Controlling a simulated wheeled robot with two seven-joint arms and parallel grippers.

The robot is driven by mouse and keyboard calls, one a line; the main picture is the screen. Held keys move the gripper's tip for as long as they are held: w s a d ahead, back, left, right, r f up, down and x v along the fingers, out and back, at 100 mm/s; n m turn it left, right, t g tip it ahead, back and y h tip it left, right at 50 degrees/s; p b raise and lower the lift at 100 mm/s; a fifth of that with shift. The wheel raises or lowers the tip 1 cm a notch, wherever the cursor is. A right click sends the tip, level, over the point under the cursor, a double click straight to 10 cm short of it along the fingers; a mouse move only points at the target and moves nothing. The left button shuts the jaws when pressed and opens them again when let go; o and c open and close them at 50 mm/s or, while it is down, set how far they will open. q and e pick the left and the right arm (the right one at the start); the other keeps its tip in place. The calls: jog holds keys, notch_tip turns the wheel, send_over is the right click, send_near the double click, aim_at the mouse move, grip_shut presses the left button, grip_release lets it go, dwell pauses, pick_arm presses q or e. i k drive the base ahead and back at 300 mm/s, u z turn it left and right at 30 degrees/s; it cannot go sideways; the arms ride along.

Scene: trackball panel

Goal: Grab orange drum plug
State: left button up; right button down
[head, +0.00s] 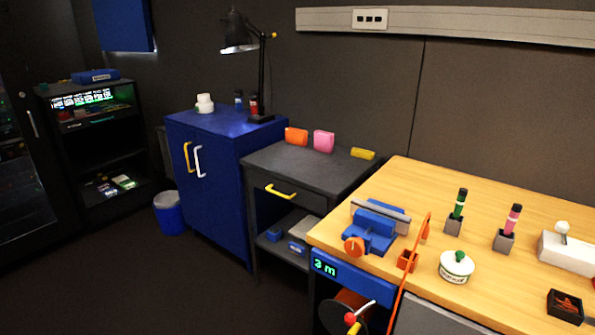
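An orange cable (402,284) runs up over the front edge of the wooden workbench (510,289) and ends on its top. A small orange block (407,261) sits at the bench edge beside the cable, and another orange piece (426,230) lies farther back near the cable's upper end. I cannot tell for sure which one is the drum plug. A dark reddish cable drum (346,309) is partly visible below the bench, under a blue panel (352,278) reading "3 m". Neither of my grippers is in view.
A blue vise (372,229) with an orange knob stands left of the cable. A white lidded pot (456,267), green (459,204) and pink (513,219) markers in grey holders, and a black box (565,306) are to the right.

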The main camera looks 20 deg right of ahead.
aim_at(425, 236)
jog(key=z, duration=1)
jog(key=k, duration=0.2)
jog(key=u, duration=0.2)
jog(key=i, duration=0.55)
jog(key=z, duration=0.95)
